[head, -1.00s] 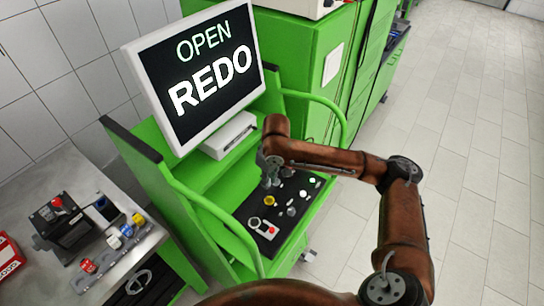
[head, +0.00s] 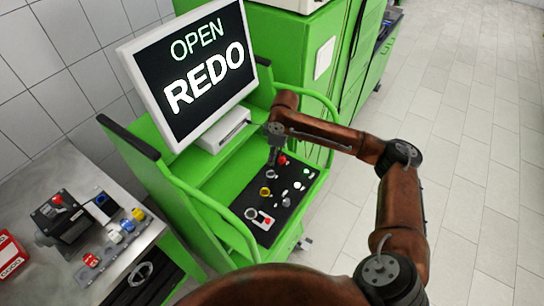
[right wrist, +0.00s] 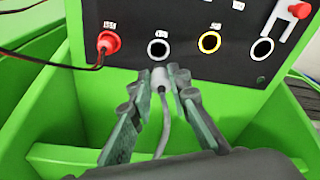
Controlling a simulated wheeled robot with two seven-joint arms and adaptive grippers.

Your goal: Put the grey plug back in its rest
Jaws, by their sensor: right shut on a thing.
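My right gripper (right wrist: 160,80) is shut on the grey plug (right wrist: 159,77), with the plug's grey cable trailing back between the fingers. In the right wrist view the plug's tip points at the black panel, just below a grey-ringed socket (right wrist: 158,48) that looks empty. I cannot tell how far the tip is from the panel. In the head view my right gripper (head: 274,157) hangs over the far part of the panel, and the plug is too small to make out there. My left gripper is not in view. I cannot make out which spot is the plug's rest.
A red plug (right wrist: 107,42) with dark wires sits left of the grey-ringed socket. A yellow-ringed socket (right wrist: 209,42) and a red switch (right wrist: 299,11) are to the right. The green cart's screen (head: 190,70) reads "OPEN REDO". Coloured parts lie on the side table (head: 30,180).

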